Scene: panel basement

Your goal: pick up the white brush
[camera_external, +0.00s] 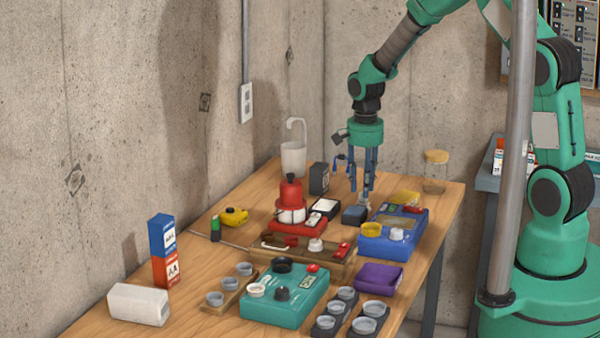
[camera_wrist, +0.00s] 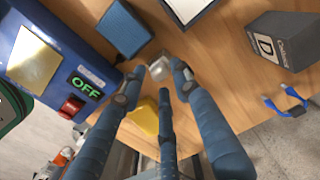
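My gripper (camera_external: 361,196) has slim blue-grey fingers pointing down over the back part of the wooden table. In the wrist view its fingers (camera_wrist: 160,78) are spread apart, with nothing clearly gripped. A small pale, greyish-white object (camera_wrist: 159,67) lies between and just beyond the fingertips, close to the table. I cannot tell its shape, whether it is the white brush, or whether the fingers touch it. No other thing is clearly a white brush. A white container with a curved spout (camera_external: 293,157) stands by the back wall, left of my gripper.
A blue box with an OFF label (camera_wrist: 62,62) is close on the left in the wrist view. A dark blue block (camera_wrist: 124,28), a yellow block (camera_wrist: 143,117) and a grey D battery box (camera_wrist: 284,40) surround my fingers. The table's front (camera_external: 209,319) holds several more items.

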